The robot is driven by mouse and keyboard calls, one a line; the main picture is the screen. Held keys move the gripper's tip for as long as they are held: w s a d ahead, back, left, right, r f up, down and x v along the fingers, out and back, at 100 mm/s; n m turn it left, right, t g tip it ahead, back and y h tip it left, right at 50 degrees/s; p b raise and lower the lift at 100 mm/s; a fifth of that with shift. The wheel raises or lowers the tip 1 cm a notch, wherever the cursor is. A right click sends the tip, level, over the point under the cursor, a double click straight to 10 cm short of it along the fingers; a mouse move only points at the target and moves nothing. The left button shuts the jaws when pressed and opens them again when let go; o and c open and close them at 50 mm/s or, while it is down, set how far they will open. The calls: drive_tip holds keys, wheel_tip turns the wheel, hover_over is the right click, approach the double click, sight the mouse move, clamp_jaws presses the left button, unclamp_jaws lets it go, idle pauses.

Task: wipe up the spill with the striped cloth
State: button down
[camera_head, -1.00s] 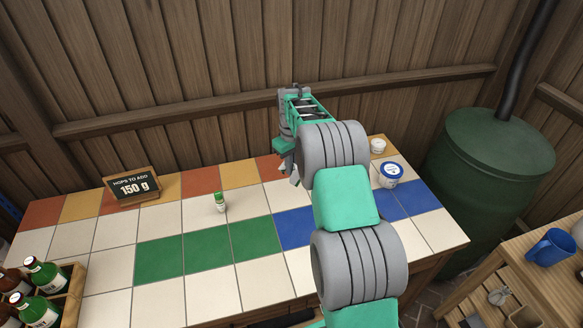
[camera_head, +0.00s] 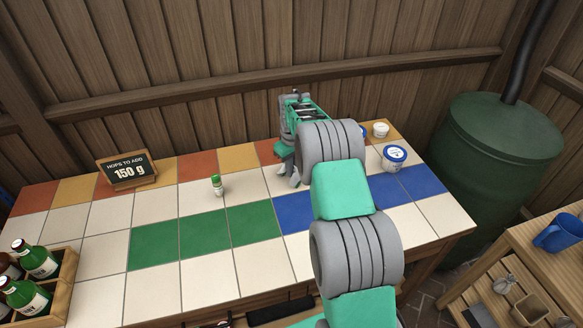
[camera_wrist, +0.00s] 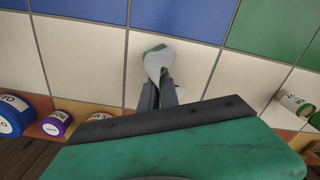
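My gripper (camera_head: 290,170) points down at the tiled counter (camera_head: 205,270), near its middle, with its fingers low over the tiles. In the wrist view, my gripper (camera_wrist: 164,92) has its dark fingers close together. A pale grey-white shape with a greenish upper part lies at and just beyond the fingertips. I cannot tell whether it is cloth or spill, or whether the fingers hold it. No stripes can be made out, and I see no certain striped cloth or spill elsewhere. My arm hides part of the counter in the head view.
A small green-capped bottle (camera_head: 217,185) stands left of my gripper. A blue-lidded tub (camera_head: 394,153) and a white tub (camera_head: 381,130) stand to the right. A sign (camera_head: 128,170) and a bottle crate (camera_head: 62,290) are at left.

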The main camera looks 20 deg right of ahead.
drive_tip(key=c, duration=0.6)
unclamp_jaws()
drive_tip(key=shift+f+b, duration=0.8)
drive_tip(key=shift+f, duration=0.35)
drive_tip(key=shift+c, duration=0.5)
drive_tip(key=shift+f, duration=0.15)
clamp_jaws()
drive_tip(key=shift+r, duration=0.2)
drive_tip(key=shift+r+p, duration=0.5)
drive_tip(key=shift+p, duration=0.7)
